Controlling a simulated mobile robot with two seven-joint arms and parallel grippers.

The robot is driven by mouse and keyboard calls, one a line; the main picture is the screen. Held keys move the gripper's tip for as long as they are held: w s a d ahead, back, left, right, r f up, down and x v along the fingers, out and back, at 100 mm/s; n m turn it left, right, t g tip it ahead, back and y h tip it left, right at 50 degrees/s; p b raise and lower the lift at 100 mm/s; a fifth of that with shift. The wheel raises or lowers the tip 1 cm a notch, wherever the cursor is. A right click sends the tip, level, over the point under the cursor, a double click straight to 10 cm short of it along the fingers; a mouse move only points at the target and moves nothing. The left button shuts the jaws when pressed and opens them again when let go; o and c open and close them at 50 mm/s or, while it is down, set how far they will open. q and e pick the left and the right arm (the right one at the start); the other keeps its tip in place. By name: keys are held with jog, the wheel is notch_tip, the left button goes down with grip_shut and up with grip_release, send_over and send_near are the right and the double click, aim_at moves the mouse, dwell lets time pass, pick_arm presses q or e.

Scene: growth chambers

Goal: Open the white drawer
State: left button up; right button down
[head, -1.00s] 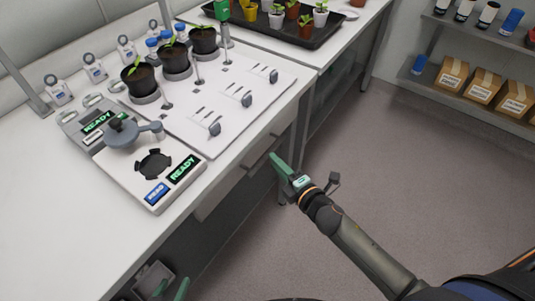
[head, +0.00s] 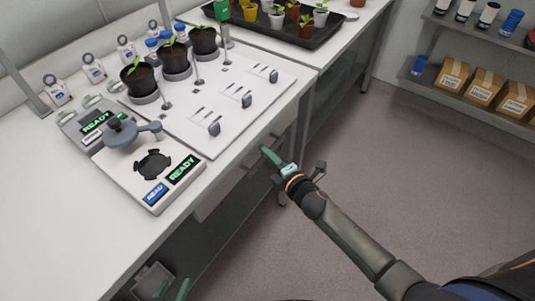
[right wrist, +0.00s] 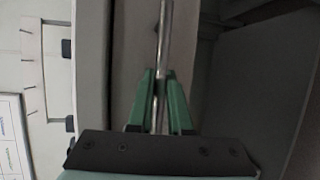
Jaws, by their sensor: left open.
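The white drawer (head: 222,190) is under the front edge of the bench, its front looking closed against the bench. In the right wrist view its pale front (right wrist: 128,50) runs behind a thin metal bar handle (right wrist: 165,30). My right gripper (head: 268,153) is at the drawer's handle. In the right wrist view its green fingers (right wrist: 161,85) stand on both sides of the bar, close to it; whether they press on it is unclear.
The white bench (head: 60,200) carries a device with a READY display (head: 183,169), a white board (head: 225,110) and potted seedlings (head: 175,62). A black plant tray (head: 325,30) stands at the back. Shelves with boxes (head: 483,85) are at the right. The floor (head: 420,170) between is clear.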

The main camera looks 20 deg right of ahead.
pick_arm(q)
jog(key=shift+s+f, duration=0.1)
jog(key=shift+s, duration=0.15)
dwell(0.7)
jog(key=shift+w, duration=0.1)
pick_arm(e)
jog(key=shift+s+d, duration=0.1)
jog(key=shift+d, duration=0.05)
